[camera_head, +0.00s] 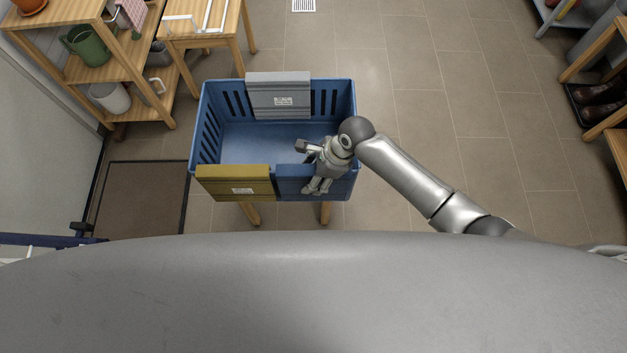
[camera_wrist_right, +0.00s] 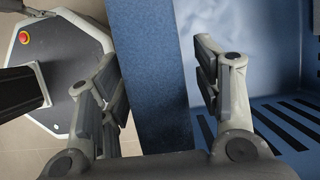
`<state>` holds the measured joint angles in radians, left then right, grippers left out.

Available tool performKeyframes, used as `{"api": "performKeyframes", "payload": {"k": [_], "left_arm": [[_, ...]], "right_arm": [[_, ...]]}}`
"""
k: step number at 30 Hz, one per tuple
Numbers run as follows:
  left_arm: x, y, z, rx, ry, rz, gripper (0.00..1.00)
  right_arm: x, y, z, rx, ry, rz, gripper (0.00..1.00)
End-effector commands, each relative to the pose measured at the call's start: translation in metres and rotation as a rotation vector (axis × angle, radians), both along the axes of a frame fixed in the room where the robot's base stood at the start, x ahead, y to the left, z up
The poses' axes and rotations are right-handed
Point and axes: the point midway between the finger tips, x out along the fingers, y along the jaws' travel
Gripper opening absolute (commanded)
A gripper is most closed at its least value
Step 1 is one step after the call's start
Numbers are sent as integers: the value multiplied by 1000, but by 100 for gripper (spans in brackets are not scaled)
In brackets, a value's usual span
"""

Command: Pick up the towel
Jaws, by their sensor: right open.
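A blue cloth-like piece (camera_head: 292,186) hangs over the right half of the front rim of a blue crate. It is likely a towel; its colour nearly matches the crate. A mustard towel (camera_head: 235,183) with a white label hangs beside it, and a grey towel (camera_head: 279,97) hangs over the back rim. My right gripper (camera_head: 318,188) is at the front rim, over the blue piece. In the wrist view, its open fingers (camera_wrist_right: 155,62) stand on either side of the speckled blue band (camera_wrist_right: 160,95), with visible gaps. My left gripper does not show.
The blue crate (camera_head: 210,142) has slotted walls and stands on wooden legs. A wooden shelf (camera_head: 140,70) with a green watering can (camera_head: 88,46) stands at left. A dark mat (camera_head: 140,200) lies on the floor. The tiled floor to the right is open.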

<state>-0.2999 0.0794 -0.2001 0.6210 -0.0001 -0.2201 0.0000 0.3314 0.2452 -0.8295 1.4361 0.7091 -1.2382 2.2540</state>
Motion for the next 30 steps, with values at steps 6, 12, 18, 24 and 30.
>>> {"api": "performKeyframes", "payload": {"k": [6, 12, 18, 24, 30], "left_arm": [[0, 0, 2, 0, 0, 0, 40], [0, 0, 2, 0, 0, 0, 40], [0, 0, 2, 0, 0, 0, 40], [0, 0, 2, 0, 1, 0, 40], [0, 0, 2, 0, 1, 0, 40]], "right_arm": [[0, 0, -1, 0, 0, -1, 59], [0, 0, -1, 0, 0, 0, 56], [0, 0, -1, 0, 0, 0, 31], [0, 0, -1, -1, 0, 0, 5], [0, 0, -1, -1, 0, 0, 0]]}}
